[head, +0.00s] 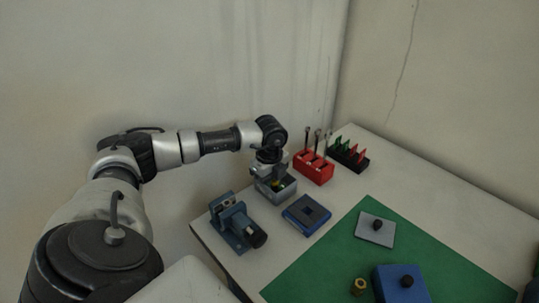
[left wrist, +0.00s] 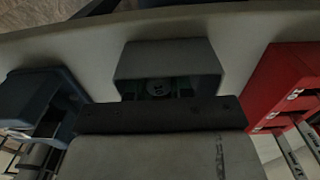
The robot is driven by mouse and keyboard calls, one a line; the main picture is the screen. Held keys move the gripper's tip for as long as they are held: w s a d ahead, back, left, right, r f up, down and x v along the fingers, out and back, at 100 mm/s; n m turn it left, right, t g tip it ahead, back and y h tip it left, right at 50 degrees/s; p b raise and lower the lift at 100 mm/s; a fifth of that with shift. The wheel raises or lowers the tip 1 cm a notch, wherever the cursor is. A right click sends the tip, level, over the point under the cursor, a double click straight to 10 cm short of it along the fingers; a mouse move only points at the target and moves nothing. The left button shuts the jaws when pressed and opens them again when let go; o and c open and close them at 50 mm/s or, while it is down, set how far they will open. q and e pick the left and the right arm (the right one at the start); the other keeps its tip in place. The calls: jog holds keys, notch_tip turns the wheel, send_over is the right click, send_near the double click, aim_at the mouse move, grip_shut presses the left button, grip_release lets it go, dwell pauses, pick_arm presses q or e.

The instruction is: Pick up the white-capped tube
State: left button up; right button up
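My left gripper (head: 273,176) points down over a small open grey box (head: 280,195) at the back left of the table. A small yellowish spot shows at the gripper's tip, too small to identify. My right gripper is not in view.
A red block (head: 314,168) with upright metal-topped tools and a black rack (head: 362,166) with green and red pieces stand right of the box. A blue vise (head: 236,222) and blue recessed block (head: 307,214) are nearby. A green mat (head: 330,258) carries several parts.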

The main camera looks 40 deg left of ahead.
pick_arm(q)
jog(key=shift+w+a, duration=0.15)
grip_shut()
jog(key=shift+r, duration=0.2)
jog(key=shift+r, duration=0.45)
jog(key=r, duration=0.1)
jog(key=d+r+b, duration=0.1)
jog(key=r, duration=0.1)
jog(key=shift+w+r, duration=0.1)
jog(key=shift+r, duration=0.15)
jog(key=w+d+r+b, duration=0.1)
jog(key=d+r, duration=0.5)
jog(key=d, duration=0.4)
jog(key=shift+w+d+r, duration=0.15)
jog(key=shift+d+r, duration=0.1)
jog(key=shift+d, duration=0.1)
